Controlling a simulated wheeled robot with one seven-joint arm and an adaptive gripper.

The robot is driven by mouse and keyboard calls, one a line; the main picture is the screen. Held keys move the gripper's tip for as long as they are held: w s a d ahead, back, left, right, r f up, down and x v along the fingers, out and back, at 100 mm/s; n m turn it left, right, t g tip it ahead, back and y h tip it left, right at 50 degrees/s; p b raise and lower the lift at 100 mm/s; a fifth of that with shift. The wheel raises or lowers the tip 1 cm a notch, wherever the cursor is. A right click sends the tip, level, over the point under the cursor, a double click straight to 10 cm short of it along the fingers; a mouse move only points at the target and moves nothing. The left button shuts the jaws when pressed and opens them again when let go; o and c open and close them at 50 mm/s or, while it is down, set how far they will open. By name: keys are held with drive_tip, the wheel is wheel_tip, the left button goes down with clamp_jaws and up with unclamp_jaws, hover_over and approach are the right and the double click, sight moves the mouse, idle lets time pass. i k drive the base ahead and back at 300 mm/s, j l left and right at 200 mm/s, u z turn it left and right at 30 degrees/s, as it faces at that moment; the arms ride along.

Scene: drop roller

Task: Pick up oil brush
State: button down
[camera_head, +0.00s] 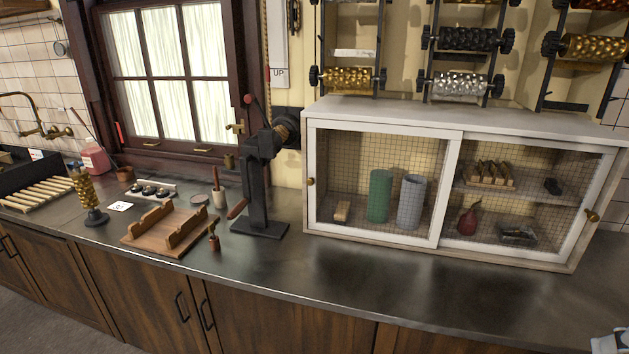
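An upright wooden handle stands in a small pale cup on the counter, left of the black press; it looks like the oil brush (216,179), and its lower end is hidden in the cup (219,197). A second small brown item (214,241) with a thin upright top stands nearer the counter's front edge; I cannot tell whether it is a brush. Only a small pale grey piece, possibly part of my arm, shows at the bottom right corner, far from the cup. My gripper's fingers are not in view.
The black press (258,190) stands just right of the cup. A wooden rack (160,235) lies to its front left, with a gold roller on a stand (89,200) beyond. The counter before the cabinet (400,270) is clear.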

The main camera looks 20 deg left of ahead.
sight(216, 178)
drive_tip(key=j+u, duration=0.35)
drive_tip(key=i+j+u, duration=0.1)
drive_tip(key=j+u, duration=0.15)
drive_tip(key=u, duration=0.15)
drive_tip(key=i+j+u, duration=0.1)
drive_tip(key=j+u, duration=0.25)
drive_tip(key=i+j, duration=0.2)
drive_tip(key=j, duration=0.1)
